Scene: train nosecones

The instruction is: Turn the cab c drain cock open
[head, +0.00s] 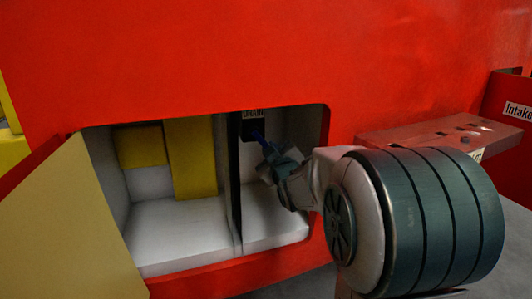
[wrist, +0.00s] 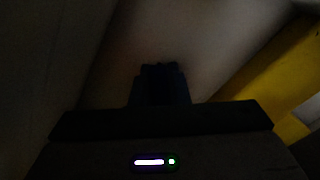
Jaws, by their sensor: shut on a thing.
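My gripper (head: 264,150) reaches in from the right and is shut on the blue handle. The gripper hides most of the handle, so I cannot tell its angle. In the wrist view, my gripper (wrist: 163,72) is a dark shape against a pale wall. The cock cannot be made out there.
A dark upright divider (head: 233,185) stands just left of the gripper. Yellow blocks (head: 190,158) fill part of the left bay. An open door panel (head: 70,225) stands at left. A red box labelled "Intake" (head: 510,112) and a perforated ledge (head: 440,133) are at right.

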